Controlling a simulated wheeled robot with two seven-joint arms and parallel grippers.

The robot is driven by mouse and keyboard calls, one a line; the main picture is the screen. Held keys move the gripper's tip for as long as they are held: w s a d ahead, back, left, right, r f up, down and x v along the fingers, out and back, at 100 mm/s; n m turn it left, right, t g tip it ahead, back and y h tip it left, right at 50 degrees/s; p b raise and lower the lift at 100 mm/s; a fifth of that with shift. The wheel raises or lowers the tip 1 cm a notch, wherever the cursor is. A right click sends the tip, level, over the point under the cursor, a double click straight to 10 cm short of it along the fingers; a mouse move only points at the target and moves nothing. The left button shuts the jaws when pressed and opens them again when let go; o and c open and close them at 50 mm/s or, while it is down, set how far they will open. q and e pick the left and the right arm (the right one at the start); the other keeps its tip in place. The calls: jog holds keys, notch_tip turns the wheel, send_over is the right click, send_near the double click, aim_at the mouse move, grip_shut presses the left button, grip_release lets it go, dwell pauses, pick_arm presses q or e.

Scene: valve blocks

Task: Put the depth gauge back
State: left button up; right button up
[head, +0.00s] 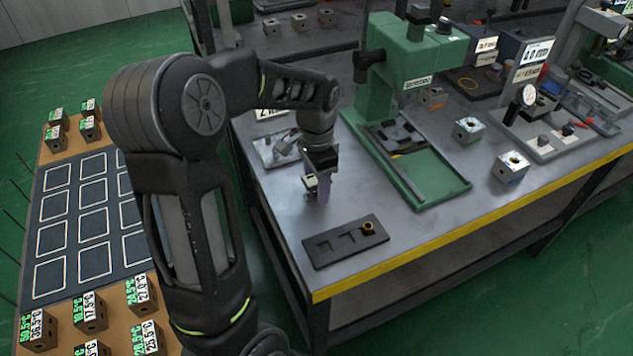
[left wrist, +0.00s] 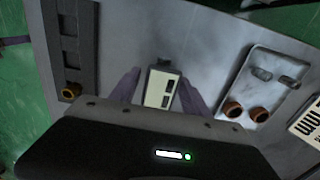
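The depth gauge (left wrist: 158,91) is a small grey block with a pale face and dark windows. In the left wrist view it sits between the two purple fingers of my left gripper (left wrist: 160,82), which look closed on its sides. In the head view the left gripper (head: 321,190) points down over the near part of the bench, with the gauge (head: 311,182) at its fingers. A dark tray with recesses (head: 325,256) lies nearer the front edge; a brass ring (head: 368,229) stands at its right end. My right gripper is out of view.
A green press (head: 397,75) stands behind and right. A light tray with small parts (head: 262,152) lies behind the gripper, partly hidden. Metal blocks (head: 511,167) and a dial gauge stand (head: 525,97) are farther right. Bare bench lies between gripper and dark tray.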

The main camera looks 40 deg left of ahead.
pick_arm(q)
jog(key=shift+o, duration=0.2)
jog(key=shift+r, duration=0.1)
notch_tip(320, 180, up, 12)
dwell(0.5)
dwell(1.7)
